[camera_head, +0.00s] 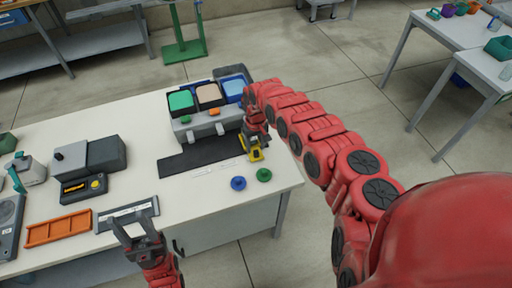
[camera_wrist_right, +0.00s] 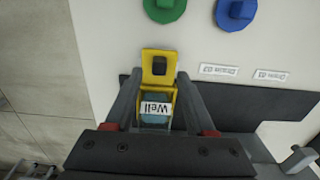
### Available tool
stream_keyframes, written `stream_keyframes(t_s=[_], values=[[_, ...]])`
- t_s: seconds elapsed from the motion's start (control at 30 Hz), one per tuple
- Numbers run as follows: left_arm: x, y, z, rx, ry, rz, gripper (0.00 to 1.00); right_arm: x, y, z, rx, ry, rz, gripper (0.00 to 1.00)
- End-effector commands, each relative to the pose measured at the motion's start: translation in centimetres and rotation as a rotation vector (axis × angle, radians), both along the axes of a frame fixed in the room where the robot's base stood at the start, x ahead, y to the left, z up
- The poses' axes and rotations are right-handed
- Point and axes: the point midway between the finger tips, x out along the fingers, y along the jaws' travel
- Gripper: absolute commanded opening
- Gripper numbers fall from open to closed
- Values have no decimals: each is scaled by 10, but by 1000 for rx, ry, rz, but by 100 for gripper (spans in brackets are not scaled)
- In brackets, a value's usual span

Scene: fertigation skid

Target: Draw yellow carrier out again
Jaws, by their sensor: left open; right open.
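The yellow carrier (camera_head: 256,154) is at the right end of the grey unit (camera_head: 207,127). In the right wrist view the yellow carrier (camera_wrist_right: 158,62) shows a dark square on its front part and a blue-grey insert with a label reading "Well". My right gripper (camera_head: 256,140) is over it. In the wrist view the fingers of my right gripper (camera_wrist_right: 156,105) are apart, one on each side of the carrier; I cannot tell whether they touch it. My left gripper (camera_head: 136,226) is open and empty, over a grey plate (camera_head: 128,214) at the table's front edge.
Green (camera_head: 181,101), tan (camera_head: 210,94) and blue (camera_head: 234,86) tanks stand behind the grey unit. A dark mat (camera_head: 195,157) lies before it. Blue (camera_head: 238,183) and green (camera_head: 264,175) knobs sit near the table's front right. An orange tray (camera_head: 58,228) is at left.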

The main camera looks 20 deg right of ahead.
Motion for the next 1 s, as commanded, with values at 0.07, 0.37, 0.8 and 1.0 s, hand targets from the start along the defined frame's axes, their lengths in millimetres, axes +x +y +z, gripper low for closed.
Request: stream_keyframes(t_s=[0.07,0.37,0.8,1.0], values=[[0,0,-2,0,0,0,50,2,2,-9,2,-5,0,55],[0,0,-2,0,0,0,50,1,-1,-21,-3,-4,-1,55],[0,0,-2,0,0,0,50,1,-1,-21,-3,-3,-1,12],[0,0,-2,0,0,0,50,1,-1,-21,-2,-3,-1,0]])
